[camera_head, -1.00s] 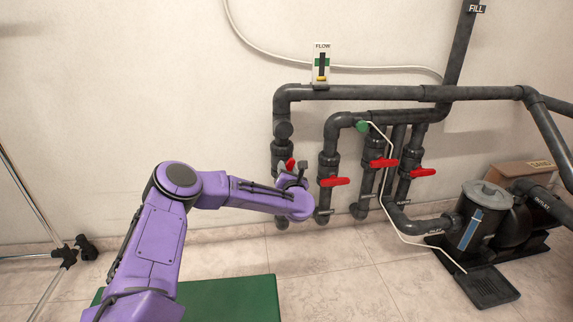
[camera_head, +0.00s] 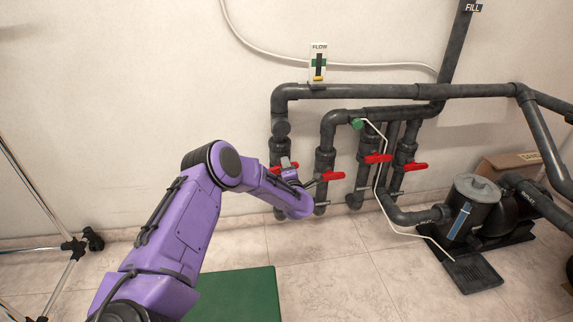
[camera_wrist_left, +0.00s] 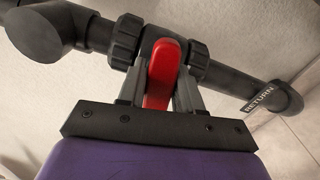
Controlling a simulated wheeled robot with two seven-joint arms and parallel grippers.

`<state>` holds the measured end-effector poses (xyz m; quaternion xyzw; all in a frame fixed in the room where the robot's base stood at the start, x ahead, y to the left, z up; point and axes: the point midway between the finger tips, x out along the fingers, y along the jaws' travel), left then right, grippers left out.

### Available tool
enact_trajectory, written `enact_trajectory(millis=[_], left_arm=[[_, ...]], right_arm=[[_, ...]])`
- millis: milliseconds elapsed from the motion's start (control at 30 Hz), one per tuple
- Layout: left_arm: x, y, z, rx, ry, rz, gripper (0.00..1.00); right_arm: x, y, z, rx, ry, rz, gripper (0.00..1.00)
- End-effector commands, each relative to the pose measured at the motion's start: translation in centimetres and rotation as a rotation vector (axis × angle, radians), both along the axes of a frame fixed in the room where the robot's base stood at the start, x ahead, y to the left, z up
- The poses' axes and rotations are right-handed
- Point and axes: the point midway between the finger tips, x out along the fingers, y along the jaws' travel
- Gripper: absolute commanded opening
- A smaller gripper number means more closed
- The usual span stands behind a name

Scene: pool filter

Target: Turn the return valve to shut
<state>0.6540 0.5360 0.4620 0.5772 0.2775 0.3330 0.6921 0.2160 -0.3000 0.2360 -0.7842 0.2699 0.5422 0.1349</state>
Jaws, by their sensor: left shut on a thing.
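The return valve's red handle (camera_wrist_left: 161,72) is in the middle of the left wrist view, on a dark pipe whose tag reads RETURN (camera_wrist_left: 258,98). My left gripper (camera_wrist_left: 160,82) is shut on this handle, one finger on each side. The handle lies across the pipe there. In the head view the valve is the leftmost of the group, and parts of its red handle (camera_head: 275,169) show beside my left gripper (camera_head: 288,166). My purple wrist hides part of the valve and pipe. My right gripper is not in view.
Other red-handled valves (camera_head: 378,158) stand close to the right, the nearest (camera_head: 332,176) just beside my wrist. A flow gauge (camera_head: 318,65) is above. A pump (camera_head: 475,207) stands at right, a green mat (camera_head: 240,293) below, and a metal stand (camera_head: 72,246) at left.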

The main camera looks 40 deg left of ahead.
Motion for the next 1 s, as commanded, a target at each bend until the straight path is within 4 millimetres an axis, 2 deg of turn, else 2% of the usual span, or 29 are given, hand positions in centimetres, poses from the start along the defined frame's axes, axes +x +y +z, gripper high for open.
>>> enact_trajectory(millis=[400,933,967,1000], left_arm=[[0.03,-0.10,-0.21,0.109,0.138,-0.002,0.04],[-0.01,-0.08,-0.34,0.122,0.156,-0.001,0.04],[-0.01,-0.08,-0.34,0.122,0.156,-0.001,0.38],[-0.01,-0.08,-0.34,0.122,0.156,-0.001,0.51]], right_arm=[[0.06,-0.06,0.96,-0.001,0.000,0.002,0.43],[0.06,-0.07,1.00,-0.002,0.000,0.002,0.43],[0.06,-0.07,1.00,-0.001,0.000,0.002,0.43],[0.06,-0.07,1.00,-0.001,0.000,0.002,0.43]])
